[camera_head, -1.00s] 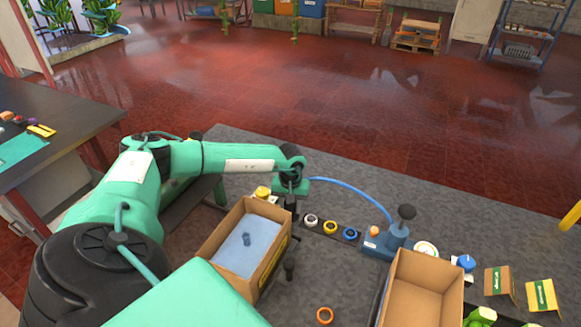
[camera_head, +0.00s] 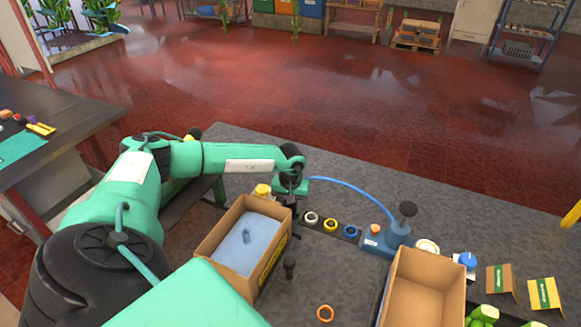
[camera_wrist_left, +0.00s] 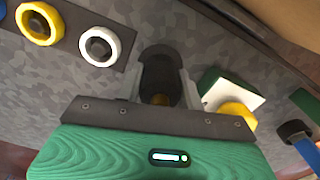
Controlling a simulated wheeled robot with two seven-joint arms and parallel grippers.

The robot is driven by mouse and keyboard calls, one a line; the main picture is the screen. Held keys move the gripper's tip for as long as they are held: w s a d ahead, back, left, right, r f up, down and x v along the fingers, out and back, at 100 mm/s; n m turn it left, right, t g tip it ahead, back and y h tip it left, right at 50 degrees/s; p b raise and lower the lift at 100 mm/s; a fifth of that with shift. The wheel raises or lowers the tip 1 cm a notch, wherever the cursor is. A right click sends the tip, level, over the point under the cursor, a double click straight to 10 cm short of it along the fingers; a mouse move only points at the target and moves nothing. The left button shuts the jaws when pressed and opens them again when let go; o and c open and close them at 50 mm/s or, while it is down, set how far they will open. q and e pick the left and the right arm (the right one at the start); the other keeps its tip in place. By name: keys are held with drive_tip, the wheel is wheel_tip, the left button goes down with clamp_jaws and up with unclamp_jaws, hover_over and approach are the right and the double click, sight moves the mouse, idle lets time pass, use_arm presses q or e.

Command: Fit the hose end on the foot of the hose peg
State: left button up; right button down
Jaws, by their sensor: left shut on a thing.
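My left gripper (camera_head: 292,204) is above the mat, just past the far right corner of a cardboard box. It is shut, and a blue hose (camera_head: 352,188) runs from beside it in an arc to a blue pump (camera_head: 382,242) with a black knob. The hose end is hidden at the gripper in the head view. In the left wrist view, the two fingers (camera_wrist_left: 160,95) close around a dark piece with a small brownish spot; I cannot tell its exact shape. A dark upright peg (camera_head: 289,264) stands right of the box; I cannot tell whether it is the hose peg. My right gripper is not in view.
White, yellow and blue rings (camera_head: 331,225) sit in a dark strip right of the gripper. The box (camera_head: 213,230) holds a blue lining; an empty box (camera_head: 425,267) stands right. A yellow-capped item (camera_head: 262,190) is close left of the gripper.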

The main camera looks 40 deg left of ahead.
use_arm(q)
drive_tip(key=o, duration=1.6)
drive_tip(key=shift+r, duration=0.2)
drive_tip(key=shift+r+p, duration=0.35)
drive_tip(key=shift+r, duration=0.75)
drive_tip(key=shift+r, duration=0.25)
